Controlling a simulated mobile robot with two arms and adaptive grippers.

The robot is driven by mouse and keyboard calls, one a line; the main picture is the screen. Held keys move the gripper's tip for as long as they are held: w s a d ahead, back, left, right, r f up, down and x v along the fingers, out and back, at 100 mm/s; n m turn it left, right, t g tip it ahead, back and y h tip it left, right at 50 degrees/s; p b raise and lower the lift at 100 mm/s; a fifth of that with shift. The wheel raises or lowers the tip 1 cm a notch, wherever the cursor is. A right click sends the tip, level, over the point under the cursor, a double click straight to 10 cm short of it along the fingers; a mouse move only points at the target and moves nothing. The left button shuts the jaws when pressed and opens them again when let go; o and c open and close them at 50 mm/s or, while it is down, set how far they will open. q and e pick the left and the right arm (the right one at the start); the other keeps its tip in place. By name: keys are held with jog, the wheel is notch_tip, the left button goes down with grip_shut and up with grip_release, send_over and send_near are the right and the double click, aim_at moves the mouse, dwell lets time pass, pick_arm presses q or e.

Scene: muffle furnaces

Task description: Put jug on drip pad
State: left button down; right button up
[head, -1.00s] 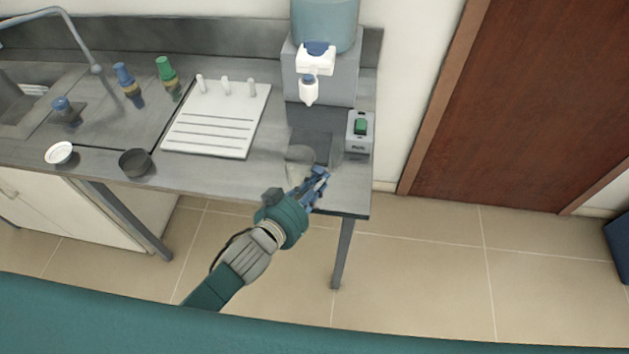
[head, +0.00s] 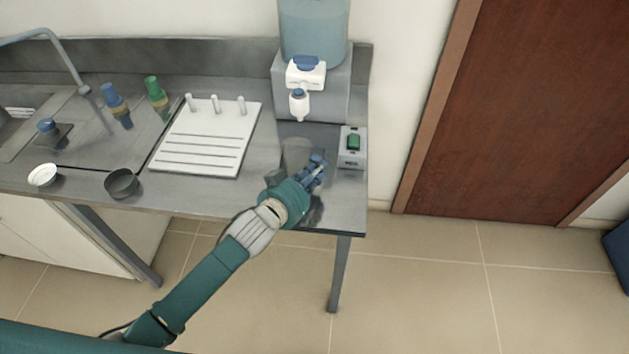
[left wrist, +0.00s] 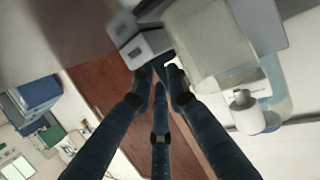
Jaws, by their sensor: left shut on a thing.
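The clear jug (head: 296,153) is faint in the head view, upright over the dark drip pad (head: 322,133) beneath the dispenser's tap. I cannot tell whether its base touches the pad. My left gripper (head: 317,168) is shut on the jug at its right front side. In the left wrist view the jug (left wrist: 205,42) is a large translucent shape right of the fingers (left wrist: 160,75). The exact grip point is hard to make out. My right gripper is not in view.
The water dispenser (head: 312,85) with its white tap (head: 299,103) stands behind the pad. A switch box (head: 352,147) is close on the right. A white drying rack (head: 207,150), a dark bowl (head: 122,183) and a white bowl (head: 43,175) are to the left.

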aim_at(318, 157)
pick_arm(q)
jog(key=shift+w+d+f+b, duration=0.1)
jog(key=shift+w+b, duration=0.3)
jog(key=shift+w, duration=1)
jog(key=shift+w+f+b, duration=0.1)
jog(key=shift+w+b, duration=0.25)
jog(key=shift+w, duration=1)
jog(key=shift+r, duration=0.1)
jog(key=shift+f+b, duration=0.4)
jog(key=shift+f, duration=0.25)
jog(key=c, duration=1.6)
grip_release()
jog(key=shift+s+a+r, duration=0.1)
jog(key=shift+s+a, duration=0.15)
jog(key=shift+s, duration=0.3)
jog(key=v, duration=1.1)
jog(key=shift+d+r, duration=0.1)
